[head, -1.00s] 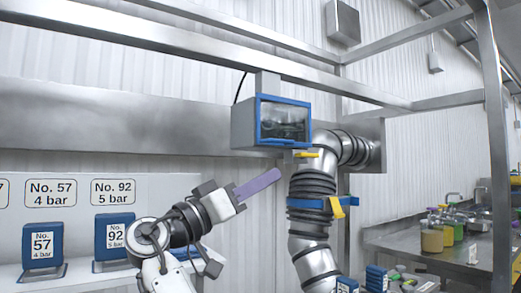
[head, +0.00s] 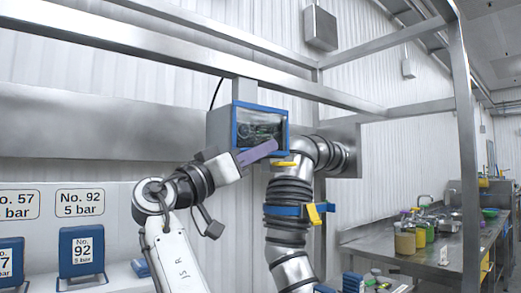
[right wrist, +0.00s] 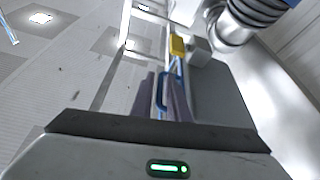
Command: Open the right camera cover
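The camera box (head: 222,130) is grey, with a blue-framed glass cover (head: 288,128) on its front, and hangs from the metal frame. The cover looks closed. A yellow tab (head: 286,164) shows just below it. My right gripper (head: 272,147) has purple fingers that overlap the lower part of the cover in the head view. In the right wrist view, the fingers of the right gripper (right wrist: 166,84) stand slightly apart, with a blue edge (right wrist: 162,95) between them; contact cannot be told. My left gripper is not in view.
A large steel pipe (head: 290,190) with black bellows and a blue clamp (head: 285,210) stands right beside my right gripper. Metal beams (head: 180,46) run overhead. Blue numbered blocks (head: 82,251) stand at lower left. A bench (head: 375,246) with jars is at right.

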